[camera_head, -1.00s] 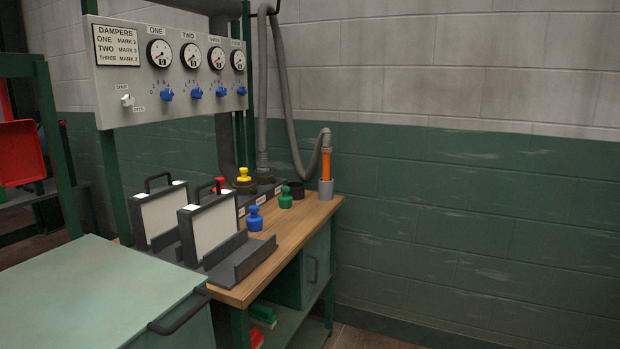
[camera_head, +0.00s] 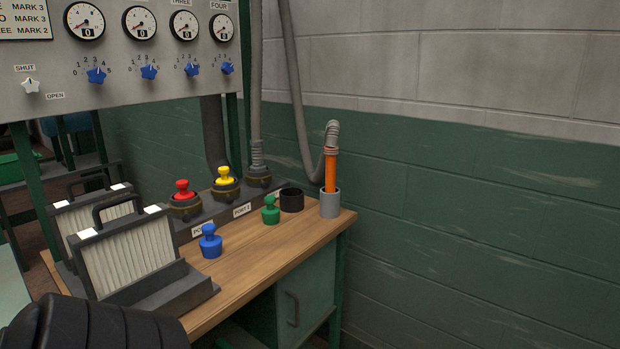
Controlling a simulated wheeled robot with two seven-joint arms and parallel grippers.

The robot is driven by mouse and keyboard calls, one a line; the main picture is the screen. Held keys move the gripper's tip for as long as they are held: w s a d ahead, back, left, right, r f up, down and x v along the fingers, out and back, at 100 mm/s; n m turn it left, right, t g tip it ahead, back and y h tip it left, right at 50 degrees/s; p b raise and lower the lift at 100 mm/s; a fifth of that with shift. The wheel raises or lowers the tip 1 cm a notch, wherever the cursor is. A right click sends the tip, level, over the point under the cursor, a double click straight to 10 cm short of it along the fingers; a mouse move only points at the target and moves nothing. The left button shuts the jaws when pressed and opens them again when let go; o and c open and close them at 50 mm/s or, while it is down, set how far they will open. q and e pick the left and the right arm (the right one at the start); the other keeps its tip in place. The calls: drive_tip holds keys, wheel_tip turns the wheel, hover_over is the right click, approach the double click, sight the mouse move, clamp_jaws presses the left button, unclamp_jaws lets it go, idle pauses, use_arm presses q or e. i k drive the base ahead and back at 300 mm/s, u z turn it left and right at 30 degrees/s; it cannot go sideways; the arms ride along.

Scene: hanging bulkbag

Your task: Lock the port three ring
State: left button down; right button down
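The port three ring (camera_head: 259,181) is a dark collar at the right end of the grey port block on the bench. A grey ribbed hose (camera_head: 257,152) comes down into it. Whether the ring is locked is too small to tell. To its left, a yellow plug (camera_head: 225,175) sits in the port labelled PORT 2, and a red plug (camera_head: 182,189) sits in the port at the left end. The third label is mostly hidden behind the green plug (camera_head: 270,211). Neither of my grippers is in view.
A blue plug (camera_head: 211,242) and a black cup (camera_head: 291,200) stand on the wooden bench (camera_head: 250,262). A grey holder (camera_head: 330,203) carries an orange wand. Framed filters (camera_head: 130,252) stand front left. The gauge panel (camera_head: 150,95) hangs above. The bench's front right is clear.

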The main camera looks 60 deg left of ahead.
sight(263, 183)
drive_tip(key=u, duration=0.65)
drive_tip(key=i, duration=1.3)
drive_tip(key=u, duration=1.05)
